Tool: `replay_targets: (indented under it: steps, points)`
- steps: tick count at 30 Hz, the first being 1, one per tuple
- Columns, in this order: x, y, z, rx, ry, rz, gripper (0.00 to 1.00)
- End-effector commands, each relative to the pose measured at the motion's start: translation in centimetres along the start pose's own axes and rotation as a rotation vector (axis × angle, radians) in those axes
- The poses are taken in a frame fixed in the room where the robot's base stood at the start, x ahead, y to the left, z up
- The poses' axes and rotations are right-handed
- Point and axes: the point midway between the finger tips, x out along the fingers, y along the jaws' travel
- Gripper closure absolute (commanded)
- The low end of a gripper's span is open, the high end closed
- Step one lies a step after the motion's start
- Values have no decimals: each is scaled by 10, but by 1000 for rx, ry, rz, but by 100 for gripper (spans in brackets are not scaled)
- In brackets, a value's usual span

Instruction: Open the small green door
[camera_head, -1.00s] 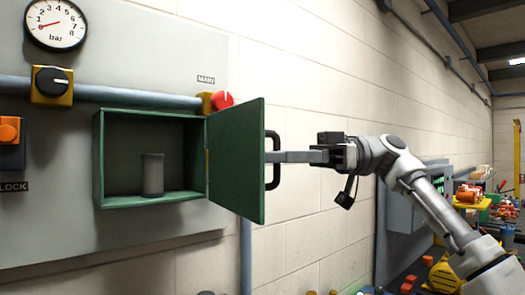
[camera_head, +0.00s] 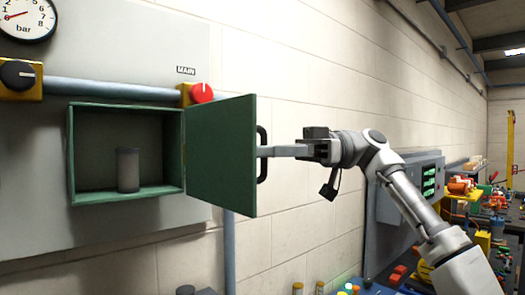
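The small green door (camera_head: 220,155) stands wide open, swung out to the right of its green box (camera_head: 125,193) on the grey wall panel. Its dark handle (camera_head: 263,175) is on the door's outer face, near the free edge. My gripper (camera_head: 264,152) comes in from the right with its fingers at the handle's middle, and it appears shut on it. The near finger hides part of the handle, and the gap between the fingers does not show. A grey cylinder (camera_head: 128,171) stands inside the open box.
A red knob (camera_head: 201,93) on a yellow base sits above the door's hinge side, near a grey pipe (camera_head: 120,93). A gauge (camera_head: 27,17) and a black knob (camera_head: 17,74) are at the upper left. Benches with colored parts stand at the lower right.

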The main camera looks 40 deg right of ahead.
Motion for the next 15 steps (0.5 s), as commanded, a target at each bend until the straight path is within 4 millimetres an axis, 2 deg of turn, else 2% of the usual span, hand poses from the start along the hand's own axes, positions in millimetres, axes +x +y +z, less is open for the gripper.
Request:
replay_targets:
  steps: [6,7,9,15]
  points:
    - [0,0,-1,-1,3,1,100]
    - [0,0,-1,-1,3,1,82]
    - [0,0,-1,-1,2,1,73]
    - [0,0,-1,0,1,0,73]
